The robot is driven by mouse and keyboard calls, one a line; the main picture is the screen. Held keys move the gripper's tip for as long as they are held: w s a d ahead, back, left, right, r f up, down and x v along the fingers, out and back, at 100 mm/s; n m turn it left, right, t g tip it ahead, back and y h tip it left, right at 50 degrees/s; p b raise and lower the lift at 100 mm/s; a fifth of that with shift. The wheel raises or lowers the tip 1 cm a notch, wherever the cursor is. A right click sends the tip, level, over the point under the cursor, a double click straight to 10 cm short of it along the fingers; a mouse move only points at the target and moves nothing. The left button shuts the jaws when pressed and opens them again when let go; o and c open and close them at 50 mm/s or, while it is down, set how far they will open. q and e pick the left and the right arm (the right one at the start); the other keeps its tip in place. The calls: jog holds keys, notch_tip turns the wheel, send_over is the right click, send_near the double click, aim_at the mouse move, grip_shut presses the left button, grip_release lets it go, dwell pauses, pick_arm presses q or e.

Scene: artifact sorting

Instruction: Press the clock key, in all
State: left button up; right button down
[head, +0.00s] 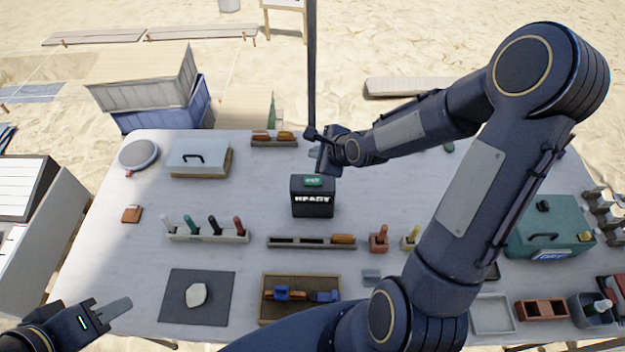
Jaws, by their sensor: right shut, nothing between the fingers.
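The clock is a dark box (313,205) standing upright near the middle of the table, with white lettering on its front that looks like READY. A green key (313,181) lies on its top. My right gripper (323,170) is shut and empty, just behind and above the clock's top, slightly right of the key. Whether it touches the clock cannot be told from this view. My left gripper (117,309) is at the lower left, over the table's front left corner, far from the clock. Its fingers overlap in view, so their opening is unclear.
A rack of coloured tools (208,236) stands left of the clock, and a long dark rack (311,243) in front. A wooden tray (264,310) and a dark mat with a pale stone (196,295) lie nearer. A teal box (535,235) stands right. My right arm hides part of the table.

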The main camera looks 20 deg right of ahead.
aim_at(316, 183)
notch_tip(316, 183, down, 8)
jog(key=b, duration=0.6)
jog(key=shift+f, duration=0.1)
jog(key=shift+f+b, duration=0.15)
jog(key=shift+b, duration=0.2)
dwell(1.3)
jog(key=shift+f+b, duration=0.25)
jog(key=shift+b, duration=0.05)
jog(key=shift+f+b, duration=0.35)
jog(key=shift+f, duration=0.05)
dwell(0.5)
jog(key=shift+r, duration=0.2)
jog(key=shift+r+p, duration=0.55)
jog(key=shift+r, duration=0.05)
notch_tip(316, 183, up, 5)
jog(key=p, duration=0.4)
jog(key=shift+r, duration=0.1)
